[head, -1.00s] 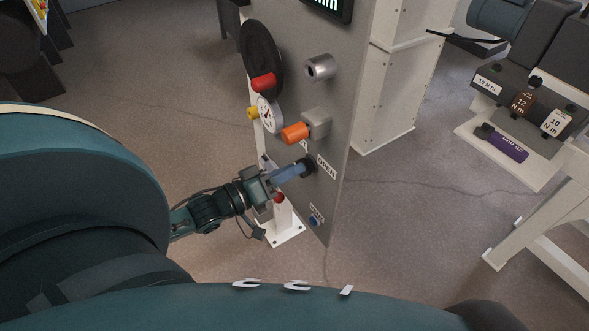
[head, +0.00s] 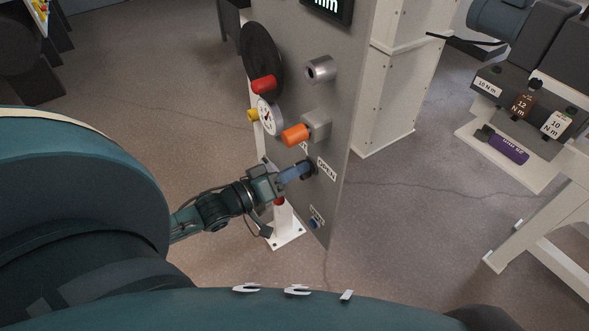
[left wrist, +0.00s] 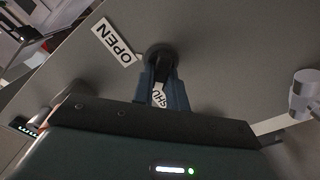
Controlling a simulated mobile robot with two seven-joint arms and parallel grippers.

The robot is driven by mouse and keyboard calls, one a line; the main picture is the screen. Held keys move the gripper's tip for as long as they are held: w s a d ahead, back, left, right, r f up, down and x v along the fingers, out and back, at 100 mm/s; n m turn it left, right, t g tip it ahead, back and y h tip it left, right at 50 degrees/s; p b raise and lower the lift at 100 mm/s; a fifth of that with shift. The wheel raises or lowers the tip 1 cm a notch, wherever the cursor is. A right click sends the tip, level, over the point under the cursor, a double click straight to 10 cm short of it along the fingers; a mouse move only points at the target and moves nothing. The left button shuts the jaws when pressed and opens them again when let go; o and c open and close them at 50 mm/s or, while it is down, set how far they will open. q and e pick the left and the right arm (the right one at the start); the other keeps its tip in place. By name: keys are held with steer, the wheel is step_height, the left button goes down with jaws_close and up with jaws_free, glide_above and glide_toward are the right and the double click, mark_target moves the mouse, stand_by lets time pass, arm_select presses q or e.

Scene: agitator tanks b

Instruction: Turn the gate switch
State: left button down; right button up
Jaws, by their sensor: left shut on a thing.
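The gate switch is a black round knob (head: 308,168) low on the grey panel (head: 340,100), beside a white OPEN label (head: 326,170). In the left wrist view the black knob (left wrist: 160,60) sits between the OPEN label (left wrist: 113,41) and a partly hidden SHUT label (left wrist: 160,97). My left gripper (head: 299,171) reaches the panel from the left. Its blue fingers (left wrist: 161,82) are shut on the knob and hide part of it. The knob's exact pointing is hard to tell. My right gripper is not in view.
Above the switch are an orange handle (head: 295,135), a dial gauge (head: 269,116), a red handle (head: 264,85) and a black wheel (head: 260,55). A blue button (head: 314,223) is below. A bench (head: 565,165) stands right.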

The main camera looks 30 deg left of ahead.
arm_select(q)
steer(key=shift+r, duration=0.1)
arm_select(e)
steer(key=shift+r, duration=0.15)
arm_select(q)
steer(key=shift+m+p, duration=0.3)
steer(key=shift+p, duration=0.15)
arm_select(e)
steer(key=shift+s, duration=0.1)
arm_select(q)
steer(key=m+p, duration=0.2)
steer(key=m, duration=0.3)
steer(key=m+p, duration=0.2)
steer(key=m, duration=0.4)
steer(key=d+m+p, duration=0.1)
steer(key=m+p, duration=0.2)
steer(key=m, duration=0.3)
steer(key=shift+s, duration=0.15)
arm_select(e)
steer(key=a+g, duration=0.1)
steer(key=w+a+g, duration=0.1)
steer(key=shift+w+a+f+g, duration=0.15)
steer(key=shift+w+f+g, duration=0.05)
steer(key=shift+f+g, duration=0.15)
arm_select(q)
steer(key=shift+m, duration=0.3)
steer(key=c, duration=1.4)
jaws_free()
